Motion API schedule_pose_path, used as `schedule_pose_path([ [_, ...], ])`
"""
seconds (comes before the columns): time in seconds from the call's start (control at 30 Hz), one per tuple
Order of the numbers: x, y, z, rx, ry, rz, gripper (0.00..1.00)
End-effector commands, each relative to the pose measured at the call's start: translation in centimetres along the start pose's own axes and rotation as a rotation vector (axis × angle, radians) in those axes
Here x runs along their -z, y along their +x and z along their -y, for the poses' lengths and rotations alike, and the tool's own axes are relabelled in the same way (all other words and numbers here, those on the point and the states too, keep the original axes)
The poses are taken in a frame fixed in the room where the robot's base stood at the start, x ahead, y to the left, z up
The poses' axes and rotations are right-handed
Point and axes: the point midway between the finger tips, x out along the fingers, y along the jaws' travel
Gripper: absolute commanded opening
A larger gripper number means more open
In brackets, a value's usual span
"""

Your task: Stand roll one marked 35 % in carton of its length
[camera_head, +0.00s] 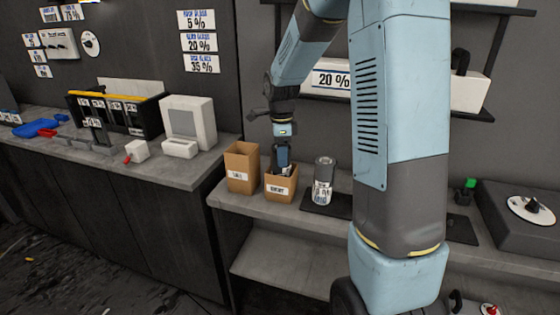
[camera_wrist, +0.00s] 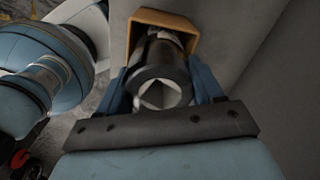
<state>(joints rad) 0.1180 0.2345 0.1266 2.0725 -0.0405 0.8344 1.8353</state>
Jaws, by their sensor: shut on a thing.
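My gripper (camera_head: 282,160) points down at the shorter carton (camera_head: 281,190), which stands open on the bench to the right of a taller carton (camera_head: 240,168). In the wrist view my gripper (camera_wrist: 162,88) is shut around a dark roll (camera_wrist: 160,75) with a pale hollow core end. The roll's far end reaches into the mouth of the brown carton (camera_wrist: 150,17). The mark on the held roll cannot be read. Another roll (camera_head: 323,182), grey with a white printed label, stands upright on a dark mat right of the shorter carton.
The dark mat (camera_head: 340,208) lies on the bench right of the cartons. My arm hides part of the bench. A shelf with a white box marked 20 % (camera_head: 325,80) is behind. A grey device with a dial (camera_head: 525,215) stands far right.

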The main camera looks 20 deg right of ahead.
Motion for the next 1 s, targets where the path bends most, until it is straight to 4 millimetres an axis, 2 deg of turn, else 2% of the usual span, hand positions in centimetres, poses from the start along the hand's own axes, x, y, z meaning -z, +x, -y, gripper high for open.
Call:
schedule_pose_path([
  [0.2,0.1,2.7,0.0,-0.002,0.001,0.000,0.03],
  [0.53,0.1,2.9,0.0,-0.001,0.001,0.000,0.03],
  [0.57,0.1,2.9,0.0,-0.002,0.002,0.000,0.69],
  [0.8,0.1,2.9,0.0,-0.002,0.002,-0.001,0.92],
  [1.0,0.1,2.9,0.0,-0.002,0.002,-0.001,0.92],
])
